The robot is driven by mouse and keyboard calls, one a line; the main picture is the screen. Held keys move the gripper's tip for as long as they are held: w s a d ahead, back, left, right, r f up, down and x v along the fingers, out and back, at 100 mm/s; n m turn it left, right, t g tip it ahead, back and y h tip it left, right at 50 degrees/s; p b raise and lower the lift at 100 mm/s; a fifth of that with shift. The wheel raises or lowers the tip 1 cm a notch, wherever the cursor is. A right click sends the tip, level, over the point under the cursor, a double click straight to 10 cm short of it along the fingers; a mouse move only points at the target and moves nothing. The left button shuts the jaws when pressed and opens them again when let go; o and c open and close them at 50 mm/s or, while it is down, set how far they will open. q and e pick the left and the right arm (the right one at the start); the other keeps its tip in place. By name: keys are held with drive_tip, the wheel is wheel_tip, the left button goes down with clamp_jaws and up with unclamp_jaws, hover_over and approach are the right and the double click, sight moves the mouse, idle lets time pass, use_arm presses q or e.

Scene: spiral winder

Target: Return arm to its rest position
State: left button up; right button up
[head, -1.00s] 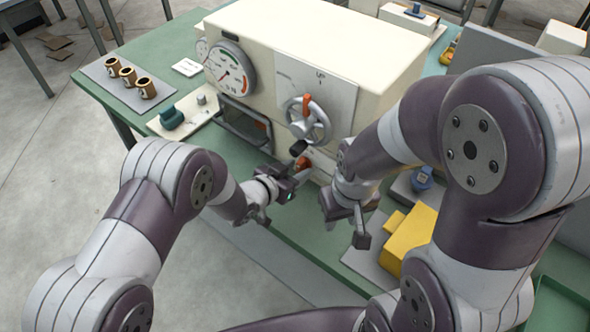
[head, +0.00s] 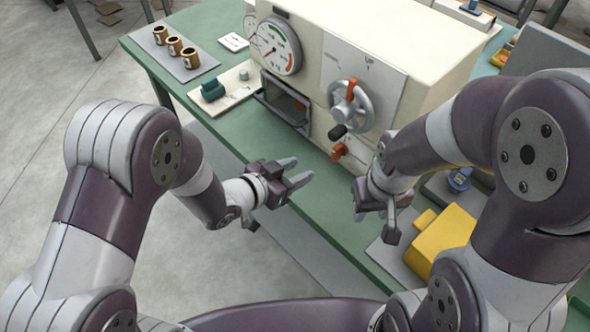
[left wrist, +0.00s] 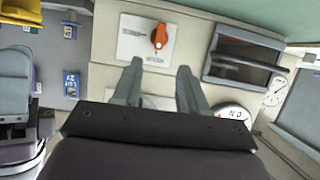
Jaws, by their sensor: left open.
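My left gripper (head: 292,178) is open and empty in the head view, above the front edge of the green table. Its two fingers (left wrist: 158,88) show apart in the left wrist view, with nothing between them. The cream machine (head: 420,40) stands behind it, and the gripper is clear of it. The machine has a handwheel (head: 350,106) with an orange-red mark and a red knob (head: 340,151) below. The red knob also shows in the left wrist view (left wrist: 159,36). My right gripper (head: 376,215) hangs near the table's front, right of the left one; its fingertips are not clear.
A yellow block (head: 440,242) and a blue item (head: 459,180) lie at the right. A tray with brown cups (head: 175,45) and a panel with a green knob (head: 212,90) are at the left. The green tabletop (head: 225,140) is clear before the machine.

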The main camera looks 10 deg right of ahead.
idle(0.4)
use_arm(q)
drive_tip(key=s+a+f+n+g+y, duration=0.2)
drive_tip(key=s+a+f+y, duration=0.1)
drive_tip(key=a+y, duration=0.3)
drive_tip(key=s+a+f+n+g+y, duration=0.2)
drive_tip(key=a+y, duration=0.1)
drive_tip(key=a, duration=0.5)
drive_tip(key=s+a+r+n+g+y, duration=0.1)
drive_tip(key=s+a+r+n+g, duration=0.1)
drive_tip(key=s+a+r+n, duration=0.4)
drive_tip(key=a+r, duration=0.1)
drive_tip(key=a, duration=0.1)
drive_tip(key=shift+s+a+g+y, duration=0.3)
drive_tip(key=shift+s+a+g, duration=0.05)
drive_tip(key=shift+s+g, duration=0.05)
drive_tip(key=shift+r, duration=0.15)
